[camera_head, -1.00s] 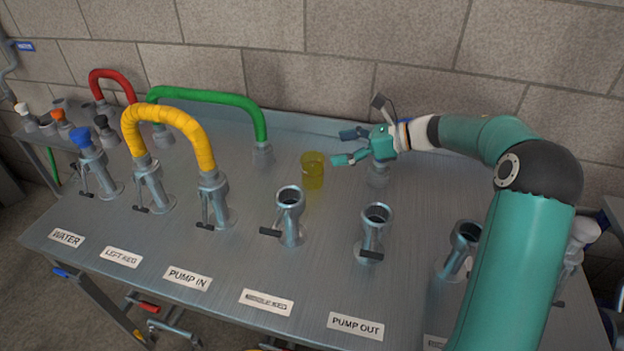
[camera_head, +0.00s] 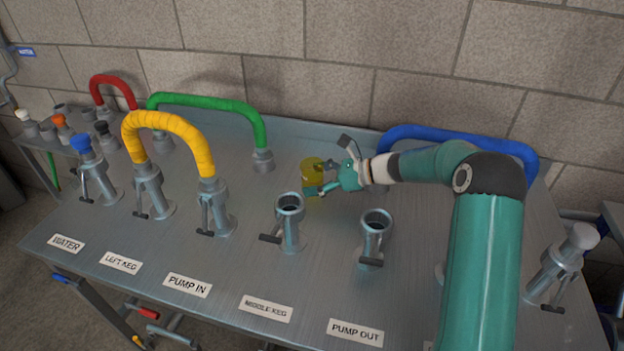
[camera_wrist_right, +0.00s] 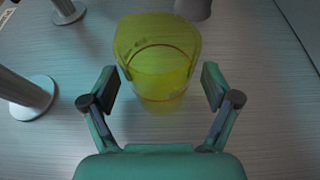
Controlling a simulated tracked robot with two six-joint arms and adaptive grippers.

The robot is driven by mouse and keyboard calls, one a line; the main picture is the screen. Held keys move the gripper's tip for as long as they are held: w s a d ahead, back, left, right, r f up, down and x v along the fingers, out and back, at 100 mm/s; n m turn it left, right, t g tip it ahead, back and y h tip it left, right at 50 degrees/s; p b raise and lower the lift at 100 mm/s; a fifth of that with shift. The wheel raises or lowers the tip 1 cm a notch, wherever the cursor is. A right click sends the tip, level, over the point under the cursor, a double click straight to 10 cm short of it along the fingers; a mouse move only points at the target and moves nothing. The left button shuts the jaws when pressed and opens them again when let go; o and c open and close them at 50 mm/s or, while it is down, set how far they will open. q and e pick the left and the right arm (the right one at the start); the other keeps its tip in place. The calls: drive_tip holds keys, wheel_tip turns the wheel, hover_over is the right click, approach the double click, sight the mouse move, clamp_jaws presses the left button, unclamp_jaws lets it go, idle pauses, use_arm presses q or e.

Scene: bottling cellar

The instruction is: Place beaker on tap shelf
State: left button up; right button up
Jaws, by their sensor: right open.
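The yellow see-through beaker (camera_head: 311,170) stands upright on the metal table, behind the open middle pipe socket. My right gripper (camera_head: 318,178) is at the beaker from the right, its fingers partly covering it in the head view. In the right wrist view the beaker (camera_wrist_right: 157,62) is ahead, between the lines of the two open fingers (camera_wrist_right: 160,90); a gap shows on each side, so it is not gripped. The tap shelf cannot be made out for certain. My left gripper is not in view.
Open pipe sockets (camera_head: 289,222) and (camera_head: 374,238) stand in front of the beaker. A yellow hose (camera_head: 168,113), green hose (camera_head: 210,100) and red hose (camera_head: 112,80) are to the left. A blue hose (camera_head: 455,132) lies behind my right arm. The table (camera_head: 330,275) is bare between sockets.

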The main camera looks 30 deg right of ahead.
drive_tip(key=shift+w+a+f, duration=0.1)
drive_tip(key=shift+w+a, duration=0.15)
drive_tip(key=shift+w, duration=0.05)
drive_tip(key=c, duration=1.4)
drive_tip(key=shift+o, duration=0.2)
